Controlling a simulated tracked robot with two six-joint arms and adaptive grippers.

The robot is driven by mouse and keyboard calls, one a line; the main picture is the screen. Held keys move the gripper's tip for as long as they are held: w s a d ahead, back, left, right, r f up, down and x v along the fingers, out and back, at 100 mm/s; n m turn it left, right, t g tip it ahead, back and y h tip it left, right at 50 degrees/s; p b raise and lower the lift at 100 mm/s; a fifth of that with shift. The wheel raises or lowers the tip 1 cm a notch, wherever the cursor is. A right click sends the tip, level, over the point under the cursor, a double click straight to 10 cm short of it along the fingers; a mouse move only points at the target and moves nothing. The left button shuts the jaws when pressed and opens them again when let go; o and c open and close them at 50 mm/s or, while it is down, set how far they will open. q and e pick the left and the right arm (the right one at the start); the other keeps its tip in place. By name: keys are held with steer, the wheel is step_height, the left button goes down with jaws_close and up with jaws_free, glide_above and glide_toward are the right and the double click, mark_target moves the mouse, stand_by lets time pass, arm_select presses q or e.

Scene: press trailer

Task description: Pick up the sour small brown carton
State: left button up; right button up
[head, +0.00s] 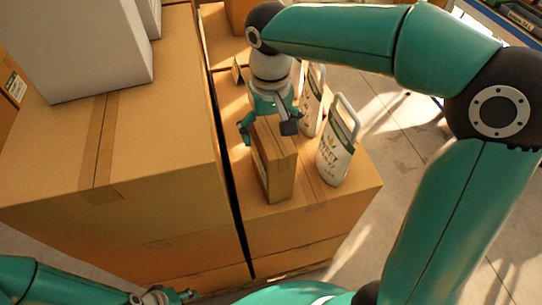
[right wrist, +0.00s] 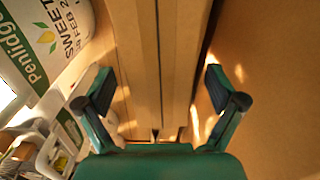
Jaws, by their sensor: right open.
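A small brown carton (head: 280,172) stands upright on a large cardboard box, in the middle of the head view. A pale label shows on its left side, too small to read. My right gripper (head: 268,128) is open at the carton's top, with one finger on each side. In the right wrist view, the carton (right wrist: 160,50) lies between the spread fingers (right wrist: 157,90); I cannot tell whether they touch it. My left gripper (head: 165,297) shows only partly at the bottom edge of the head view, and its jaws are unclear.
White handled containers (head: 336,152) stand close to the right of the carton; one (right wrist: 45,45) reads "SWEET" in the wrist view. The supporting box (head: 312,200) has bare top in front. A taller cardboard stack (head: 150,150) rises at left, across a dark narrow gap.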

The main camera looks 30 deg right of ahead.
steer(key=shift+s+a+f, duration=0.1)
steer(key=shift+s+f, duration=0.05)
steer(key=shift+f, duration=0.85)
steer(key=shift+s+f, duration=0.1)
steer(key=shift+f, duration=0.85)
steer(key=shift+r, duration=0.1)
steer(key=c, duration=1.8)
